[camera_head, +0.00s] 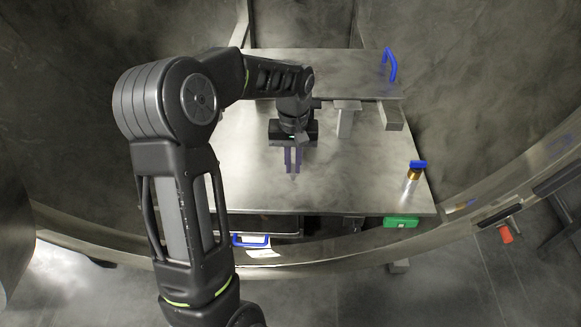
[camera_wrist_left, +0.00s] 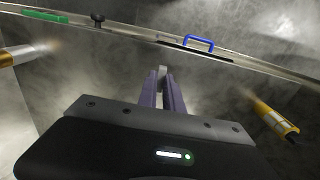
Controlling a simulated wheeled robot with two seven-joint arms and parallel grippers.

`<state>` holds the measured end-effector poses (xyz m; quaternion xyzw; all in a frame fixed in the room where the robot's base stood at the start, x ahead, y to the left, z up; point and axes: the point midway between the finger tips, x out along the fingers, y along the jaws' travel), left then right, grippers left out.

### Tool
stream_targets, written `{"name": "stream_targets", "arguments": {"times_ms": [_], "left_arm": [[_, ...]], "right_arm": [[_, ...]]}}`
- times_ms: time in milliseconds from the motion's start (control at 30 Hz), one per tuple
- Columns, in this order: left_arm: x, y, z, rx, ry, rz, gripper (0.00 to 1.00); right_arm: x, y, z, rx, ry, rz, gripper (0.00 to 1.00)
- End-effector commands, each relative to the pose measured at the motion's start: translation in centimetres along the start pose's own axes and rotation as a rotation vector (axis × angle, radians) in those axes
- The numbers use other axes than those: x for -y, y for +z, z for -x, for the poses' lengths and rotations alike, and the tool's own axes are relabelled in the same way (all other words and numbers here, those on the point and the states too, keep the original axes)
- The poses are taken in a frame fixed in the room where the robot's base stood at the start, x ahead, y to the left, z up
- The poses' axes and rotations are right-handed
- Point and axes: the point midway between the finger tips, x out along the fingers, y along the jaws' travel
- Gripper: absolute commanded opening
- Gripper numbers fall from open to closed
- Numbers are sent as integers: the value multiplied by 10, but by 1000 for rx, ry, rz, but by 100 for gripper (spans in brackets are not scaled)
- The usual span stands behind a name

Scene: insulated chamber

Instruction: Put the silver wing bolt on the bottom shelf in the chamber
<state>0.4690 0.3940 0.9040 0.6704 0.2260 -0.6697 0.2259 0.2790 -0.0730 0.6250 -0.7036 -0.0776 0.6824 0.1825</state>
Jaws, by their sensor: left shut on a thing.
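My left gripper (camera_head: 292,172) reaches in from the left, its purple fingers pointing down over the broad metal surface (camera_head: 350,185) in the chamber. The fingers are shut on a small grey piece that fits the silver wing bolt (camera_wrist_left: 162,71), showing at the tips in the left wrist view. Most of it is hidden between the fingers (camera_wrist_left: 161,84), so its shape is unclear. I cannot tell whether it touches the surface. My right gripper is not in view.
A raised metal shelf (camera_head: 340,75) with a blue handle (camera_head: 390,65) is behind the gripper. A blue-topped cylinder (camera_head: 411,178) stands near the right edge. A green item (camera_head: 401,221) and a blue-handled drawer (camera_head: 250,240) are at the front. The surface between gripper and cylinder is clear.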

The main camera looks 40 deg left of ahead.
Motion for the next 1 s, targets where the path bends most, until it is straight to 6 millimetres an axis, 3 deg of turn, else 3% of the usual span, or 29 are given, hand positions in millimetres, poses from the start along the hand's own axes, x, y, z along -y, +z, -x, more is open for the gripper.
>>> {"name": "stream_targets", "arguments": {"times_ms": [333,767,1000], "left_arm": [[0,1,-53,4,-1,-1,0],[0,0,-64,2,-1,-1,0],[0,1,-94,5,-2,-1,0]], "right_arm": [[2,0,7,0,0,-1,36],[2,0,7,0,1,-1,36],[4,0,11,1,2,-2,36]]}}
